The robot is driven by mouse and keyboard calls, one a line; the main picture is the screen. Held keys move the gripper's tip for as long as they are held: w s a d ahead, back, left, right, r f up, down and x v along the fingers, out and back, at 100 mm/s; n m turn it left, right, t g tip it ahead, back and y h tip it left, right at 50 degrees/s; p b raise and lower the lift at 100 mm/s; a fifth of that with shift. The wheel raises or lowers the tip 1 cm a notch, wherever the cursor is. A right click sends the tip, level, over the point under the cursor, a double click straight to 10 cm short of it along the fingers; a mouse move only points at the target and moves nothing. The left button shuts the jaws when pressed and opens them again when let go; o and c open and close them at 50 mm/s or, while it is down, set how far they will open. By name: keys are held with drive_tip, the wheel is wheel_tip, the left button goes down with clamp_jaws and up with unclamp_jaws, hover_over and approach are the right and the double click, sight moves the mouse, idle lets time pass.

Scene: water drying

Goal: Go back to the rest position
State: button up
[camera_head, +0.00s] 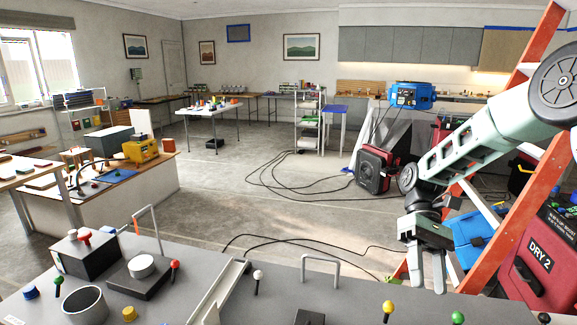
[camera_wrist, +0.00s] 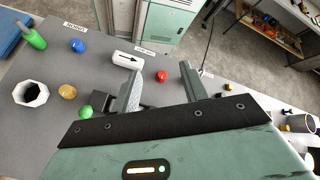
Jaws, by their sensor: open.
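My gripper (camera_head: 427,270) hangs from my green-grey arm at the right of the head view, fingers pointing down. It is open, with a clear gap between the fingers. It is near the right part of the grey worktop (camera_head: 225,300), and nothing is held. In the wrist view my two fingers (camera_wrist: 160,88) stand apart above the worktop. A red knob (camera_wrist: 161,76) shows between them, lower down and apart from them. A white block with a black arrow (camera_wrist: 128,59) lies close to the left finger in that view.
A yellow knob (camera_head: 388,307) and a green knob (camera_head: 457,317) stand on the worktop below my gripper. An orange ladder (camera_head: 517,235) and a red dryer marked DRY 2 (camera_head: 528,262) stand close at right. Black cables (camera_head: 300,243) cross the otherwise open floor.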

drive_tip(key=s+a+r+n+t+h, duration=0.1)
drive_tip(key=s+a+t, duration=0.4)
drive_tip(key=s, duration=0.5)
drive_tip(key=s+a+r+n+t+h, duration=0.1)
drive_tip(key=s+a+t, duration=0.4)
drive_tip(key=s, duration=0.5)
drive_tip(key=a+r+n, duration=0.1)
drive_tip(key=a+n, duration=0.1)
drive_tip(key=shift+s+a+r+t, duration=0.3)
drive_tip(key=shift+a+t, duration=0.05)
drive_tip(key=shift+t, duration=0.05)
